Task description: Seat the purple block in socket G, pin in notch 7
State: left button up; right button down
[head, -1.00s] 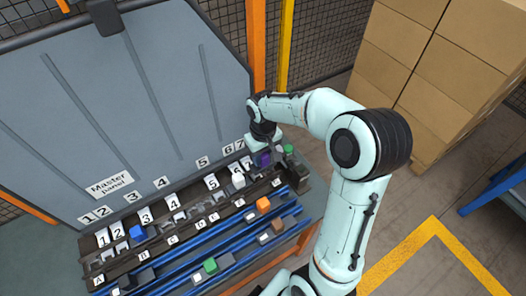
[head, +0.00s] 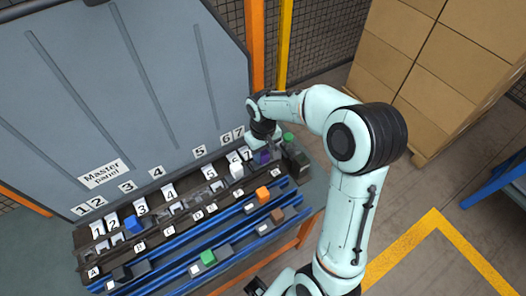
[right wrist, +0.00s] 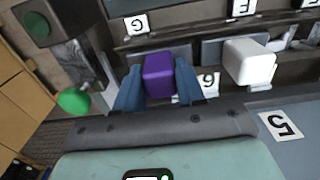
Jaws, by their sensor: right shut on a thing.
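The purple block (head: 262,157) is in my right gripper (head: 262,150), at the right end of the console's socket row. In the right wrist view the purple block (right wrist: 158,75) is between the two blue-grey fingers of the gripper (right wrist: 157,88), which are shut on it. The G label (head: 275,173) is just in front of the block; it also shows upside down in the right wrist view (right wrist: 136,25). The upper 7 label (head: 239,132) is on the panel behind. The block's pin, notch 7 and the socket under the block are hidden.
A white block (head: 236,169) stands left of the purple one, a blue block (head: 133,224) farther left. Orange (head: 262,195), brown (head: 277,215) and green (head: 208,258) blocks lie along the blue rails. A green knob (head: 288,137) and dark box (head: 297,158) stand close on the right.

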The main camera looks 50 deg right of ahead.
jog(key=c, duration=0.6)
grip_release()
pick_arm(q)
jog(key=shift+w+r+p, duration=0.6)
jog(key=shift+r+p, duration=0.15)
jog(key=shift+r, duration=0.2)
pick_arm(e)
notch_tip(320, 180, up, 14)
jog(key=shift+f, duration=0.25)
